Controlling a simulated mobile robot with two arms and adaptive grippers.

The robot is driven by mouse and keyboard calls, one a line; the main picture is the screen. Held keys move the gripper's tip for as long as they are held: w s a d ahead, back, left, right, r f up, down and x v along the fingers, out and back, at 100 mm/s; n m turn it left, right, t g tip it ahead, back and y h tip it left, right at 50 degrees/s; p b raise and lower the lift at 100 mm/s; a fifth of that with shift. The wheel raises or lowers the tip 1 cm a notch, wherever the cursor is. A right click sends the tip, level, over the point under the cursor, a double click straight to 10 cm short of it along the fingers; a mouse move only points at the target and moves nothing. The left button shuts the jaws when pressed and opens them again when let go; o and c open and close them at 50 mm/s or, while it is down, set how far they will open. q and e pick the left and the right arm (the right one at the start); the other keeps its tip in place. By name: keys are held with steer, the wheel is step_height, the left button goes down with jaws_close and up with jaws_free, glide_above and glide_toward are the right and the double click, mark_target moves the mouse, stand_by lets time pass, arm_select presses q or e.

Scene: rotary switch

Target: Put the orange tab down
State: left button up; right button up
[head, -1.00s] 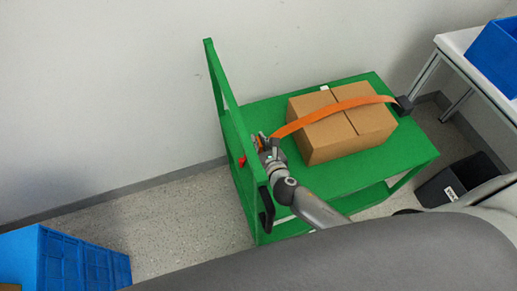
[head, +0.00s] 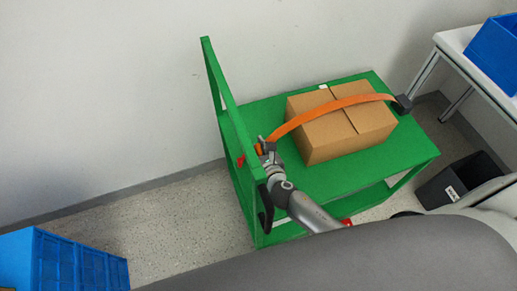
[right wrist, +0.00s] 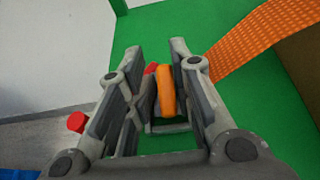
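The orange tab (right wrist: 166,91) is a small rounded upright piece in the right wrist view, between the two fingers of my right gripper (right wrist: 155,50). The fingers stand apart, with a visible gap on the tab's left side; whether the right finger touches it I cannot tell. In the head view, my right gripper (head: 265,147) is at the left end of the green cart (head: 370,170), by the near end of the orange strap (head: 335,106). The tab is mostly hidden there. My left gripper is not in view.
A cardboard box (head: 325,140) sits on the cart under the strap. A black block (head: 402,104) is at the strap's far end. A red knob (right wrist: 76,122) is left of my fingers. A black bin (head: 458,180), white table (head: 450,42) and blue crates (head: 65,262) stand around.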

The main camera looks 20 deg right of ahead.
arm_select(q)
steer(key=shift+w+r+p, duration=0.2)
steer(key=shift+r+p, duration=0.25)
steer(key=shift+p, duration=0.05)
arm_select(e)
steer(key=v, duration=1.1)
steer(key=shift+s, duration=0.4)
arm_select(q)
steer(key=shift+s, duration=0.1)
arm_select(e)
steer(key=shift+s, duration=0.1)
